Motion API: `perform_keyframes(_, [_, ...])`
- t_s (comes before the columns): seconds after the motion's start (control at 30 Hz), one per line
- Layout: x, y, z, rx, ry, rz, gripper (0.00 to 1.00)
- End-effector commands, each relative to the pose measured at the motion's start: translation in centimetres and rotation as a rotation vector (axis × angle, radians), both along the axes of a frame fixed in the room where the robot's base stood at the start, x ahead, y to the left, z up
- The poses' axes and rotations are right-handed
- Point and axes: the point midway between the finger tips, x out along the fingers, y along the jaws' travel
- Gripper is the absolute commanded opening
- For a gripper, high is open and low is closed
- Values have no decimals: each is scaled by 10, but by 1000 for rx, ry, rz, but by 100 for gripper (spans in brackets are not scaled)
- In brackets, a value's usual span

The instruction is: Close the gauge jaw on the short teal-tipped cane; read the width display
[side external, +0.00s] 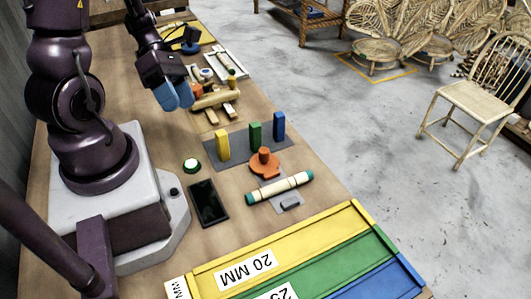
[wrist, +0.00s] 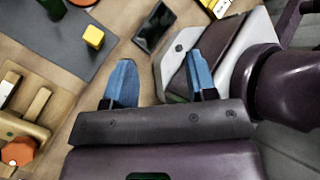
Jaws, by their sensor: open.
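The short cane (side external: 285,186) is pale with teal ends and lies slantwise near the table's right edge. It rests between an orange round gauge part (side external: 264,163) with a knob and a small grey block (side external: 290,203); I cannot tell whether either touches it. The display (side external: 208,203) is a dark panel left of the cane, with no readable figure; it also shows in the wrist view (wrist: 154,27). My gripper (side external: 179,97) has blue fingers, apart and empty, above the table behind the gauge. The open fingers show in the wrist view (wrist: 161,84).
Yellow (side external: 222,145), green (side external: 255,133) and blue (side external: 279,126) pegs stand on a grey mat (side external: 232,161) between my gripper and the gauge. A wooden jig (side external: 215,98) lies near my gripper. Coloured bins (side external: 335,224) fill the front.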

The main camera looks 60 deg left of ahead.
Motion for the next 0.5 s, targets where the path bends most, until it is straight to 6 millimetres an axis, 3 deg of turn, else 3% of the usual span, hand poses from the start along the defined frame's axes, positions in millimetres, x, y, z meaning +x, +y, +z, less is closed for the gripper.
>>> perform_keyframes(0.17, [1,0,36,11,-1,-14,52])
perform_keyframes(0.5, [36,-6,20,250,33,-326,52])
